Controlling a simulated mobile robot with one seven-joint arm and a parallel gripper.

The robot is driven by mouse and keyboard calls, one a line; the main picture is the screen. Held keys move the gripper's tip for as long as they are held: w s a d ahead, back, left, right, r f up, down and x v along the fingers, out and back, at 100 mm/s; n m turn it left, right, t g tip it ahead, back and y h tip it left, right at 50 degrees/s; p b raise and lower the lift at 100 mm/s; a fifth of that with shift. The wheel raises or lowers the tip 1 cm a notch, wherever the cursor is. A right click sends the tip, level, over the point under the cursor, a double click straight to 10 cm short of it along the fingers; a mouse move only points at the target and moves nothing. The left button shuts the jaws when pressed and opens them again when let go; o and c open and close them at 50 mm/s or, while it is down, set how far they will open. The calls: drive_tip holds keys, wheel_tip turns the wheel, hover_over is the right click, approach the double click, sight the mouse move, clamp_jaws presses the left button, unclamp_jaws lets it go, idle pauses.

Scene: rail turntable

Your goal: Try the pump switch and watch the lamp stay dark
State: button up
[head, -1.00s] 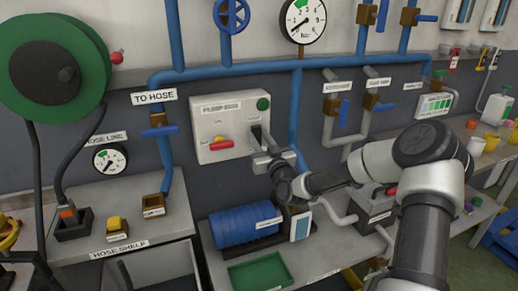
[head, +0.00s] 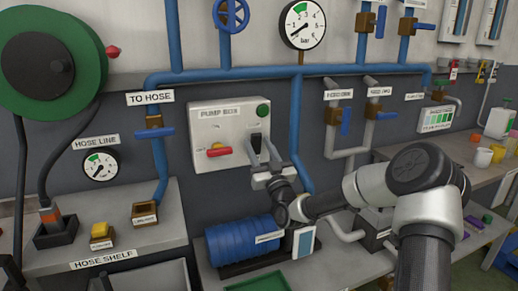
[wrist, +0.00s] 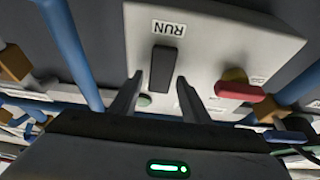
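The pump box (head: 228,125) is a pale grey panel on the wall. Its black rocker switch (head: 255,143) sits at the right and shows under the RUN label in the wrist view (wrist: 163,68). The round green lamp (head: 263,110) is above the switch and looks dull, with no glow; it is partly seen between my fingers in the wrist view (wrist: 145,100). My gripper (head: 258,146) is open and empty at the box, its fingertips (wrist: 159,78) on either side of the switch. I cannot tell whether they touch it.
A red knob (head: 219,150) is left of the switch on the box. Blue pipe (head: 297,130) runs close at the right. A blue ribbed drum (head: 243,240) stands below my gripper. The hose shelf (head: 100,262) and hose reel (head: 50,60) are at the left.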

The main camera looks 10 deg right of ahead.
drive_tip(key=shift+s+f, duration=0.1)
drive_tip(key=v, duration=1.7)
drive_tip(key=shift+s, duration=0.1)
